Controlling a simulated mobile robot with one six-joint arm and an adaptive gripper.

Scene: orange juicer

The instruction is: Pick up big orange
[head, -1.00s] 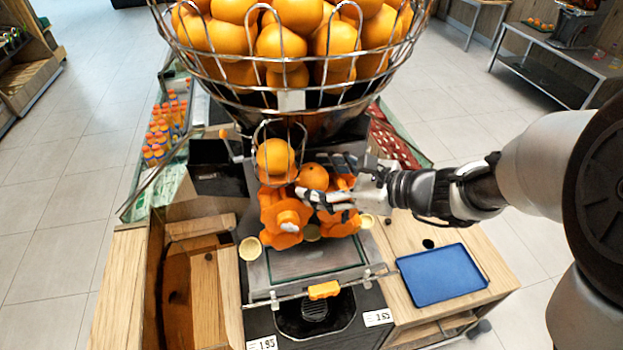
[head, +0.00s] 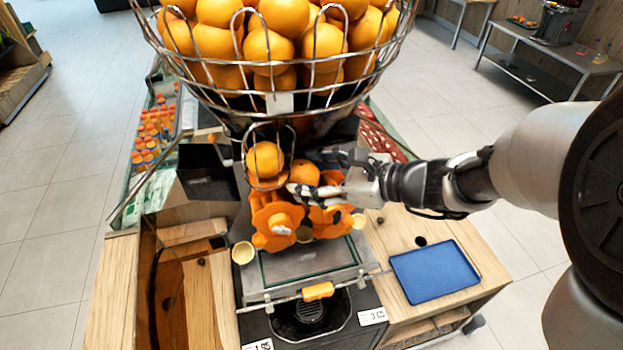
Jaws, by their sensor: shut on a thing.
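A big orange (head: 305,173) is in the juicer's middle, just above the orange squeezing wheels (head: 277,218). My gripper (head: 318,177) reaches in from the right with its fingers closed on this orange. The far finger is partly hidden, and I cannot tell whether the orange still touches the wheels. Another orange (head: 265,160) sits to the left in the wire feed chute.
A wire basket (head: 280,105) full of oranges overhangs the gripper. A blue tray (head: 434,273) lies on the wooden counter at the right. Cut peel halves (head: 243,253) lie beside the wheels. Juice bottles (head: 150,137) stand at the left.

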